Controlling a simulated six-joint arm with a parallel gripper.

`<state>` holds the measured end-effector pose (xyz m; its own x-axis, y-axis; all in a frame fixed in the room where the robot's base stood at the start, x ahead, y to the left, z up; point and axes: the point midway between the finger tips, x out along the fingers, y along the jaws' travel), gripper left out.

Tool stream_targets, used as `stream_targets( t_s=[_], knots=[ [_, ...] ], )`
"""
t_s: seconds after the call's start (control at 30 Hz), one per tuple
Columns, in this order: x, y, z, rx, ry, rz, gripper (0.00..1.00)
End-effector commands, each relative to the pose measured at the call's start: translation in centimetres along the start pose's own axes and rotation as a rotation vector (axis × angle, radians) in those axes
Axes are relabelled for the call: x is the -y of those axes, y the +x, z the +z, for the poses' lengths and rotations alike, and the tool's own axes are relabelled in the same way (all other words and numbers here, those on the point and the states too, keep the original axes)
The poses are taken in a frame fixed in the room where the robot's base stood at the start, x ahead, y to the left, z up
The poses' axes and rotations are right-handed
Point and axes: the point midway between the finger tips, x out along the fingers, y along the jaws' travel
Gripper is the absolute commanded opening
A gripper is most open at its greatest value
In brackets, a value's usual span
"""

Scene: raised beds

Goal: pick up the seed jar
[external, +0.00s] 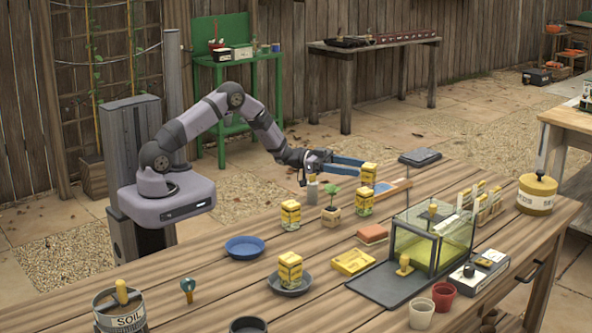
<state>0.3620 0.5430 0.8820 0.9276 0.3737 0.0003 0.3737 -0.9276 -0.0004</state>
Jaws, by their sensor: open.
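Several small yellow-lidded, yellow-labelled jars stand on the plank table. I cannot tell which of them is the seed jar. One jar (369,174) is right at the fingertips of my gripper (358,168), just above another jar (364,201) in the picture. Whether it stands behind that jar or on it is unclear. Another jar (290,214) stands to the left, and one more jar (290,268) stands on a grey saucer (277,287) at the front. My gripper is open, its blue fingers pointing right. Contact with the nearest jar cannot be told.
A potted seedling (331,203) and a small bottle (312,189) stand below my gripper. A glass case (430,240), a black mat (384,288) and a red block (372,234) lie to the right. A blue dish (245,247) is at the left, with bare planks around it.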

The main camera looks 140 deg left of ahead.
Motion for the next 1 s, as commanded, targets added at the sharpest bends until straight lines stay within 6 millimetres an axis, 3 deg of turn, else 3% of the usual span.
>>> stream_targets(
  t_s=[0.23,0.6,0.9,1.0],
  knots=[
    [-0.1,0.9,0.0,0.001,-0.001,0.000,0.54],
    [-0.3,5.0,0.1,0.001,0.000,-0.001,0.54],
    [-0.3,5.3,0.2,0.001,-0.001,-0.001,0.54],
    [-0.3,5.3,0.2,0.001,-0.001,-0.001,0.32]
  ],
)
